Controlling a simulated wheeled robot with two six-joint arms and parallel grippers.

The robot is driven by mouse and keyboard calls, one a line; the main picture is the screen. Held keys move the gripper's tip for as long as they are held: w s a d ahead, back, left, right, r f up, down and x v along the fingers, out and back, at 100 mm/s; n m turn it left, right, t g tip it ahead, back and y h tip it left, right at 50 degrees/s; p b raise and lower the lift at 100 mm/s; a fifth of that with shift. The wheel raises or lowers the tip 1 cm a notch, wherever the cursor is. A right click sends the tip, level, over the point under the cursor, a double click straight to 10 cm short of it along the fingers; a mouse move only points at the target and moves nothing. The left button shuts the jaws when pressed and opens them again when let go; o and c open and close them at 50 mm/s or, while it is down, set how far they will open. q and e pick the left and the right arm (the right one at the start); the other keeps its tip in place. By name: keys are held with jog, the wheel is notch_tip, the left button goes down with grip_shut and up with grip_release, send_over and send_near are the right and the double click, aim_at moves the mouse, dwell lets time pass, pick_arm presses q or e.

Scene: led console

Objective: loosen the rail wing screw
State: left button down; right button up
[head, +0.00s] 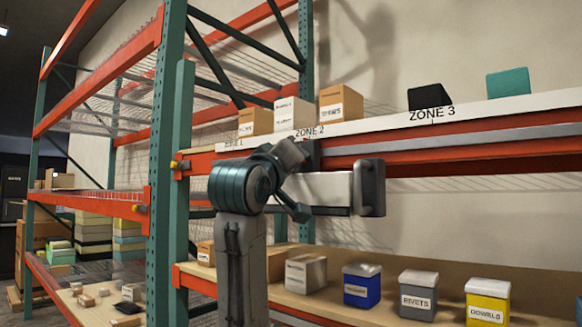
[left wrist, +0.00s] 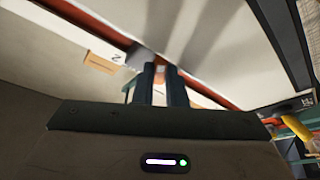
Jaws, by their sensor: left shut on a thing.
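My left gripper (head: 312,152) is up against the orange front rail (head: 460,158) of the upper shelf, just below the ZONE 2 label. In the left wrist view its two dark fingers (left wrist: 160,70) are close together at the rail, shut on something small. This fits the rail wing screw, but the screw is hidden between the fingers and behind my wrist, so its turn angle cannot be seen. My right gripper is in neither view.
Cardboard and white boxes (head: 294,116), a black bin (head: 429,97) and a teal bin (head: 508,83) stand on the upper shelf. Blue (head: 361,287), grey (head: 418,295) and yellow (head: 487,302) bins stand below. A green upright (head: 166,110) is left of my arm.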

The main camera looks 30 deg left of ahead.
pick_arm(q)
jog(key=n+b, duration=0.1)
jog(key=n, duration=0.1)
jog(key=n+g+y+b, duration=0.1)
jog(key=n, duration=0.2)
jog(key=n+g+y+b, duration=0.1)
jog(key=n, duration=0.1)
jog(key=shift+s+d+r+n, duration=0.1)
jog(key=shift+d+r+n, duration=0.15)
jog(key=shift+n, duration=0.15)
jog(key=n, duration=0.1)
jog(key=n+g+b, duration=0.2)
jog(key=n, duration=0.1)
jog(key=shift+r, duration=0.25)
jog(key=shift+r+n, duration=0.1)
jog(key=shift+n, duration=0.2)
jog(key=c, duration=1.5)
grip_release()
jog(key=shift+o, duration=0.2)
jog(key=shift+w+d, duration=0.15)
jog(key=shift+w, duration=0.2)
jog(key=b+v, duration=0.7)
jog(key=v, duration=0.3)
jog(key=shift+s+d, duration=0.15)
jog(key=shift+s, duration=0.25)
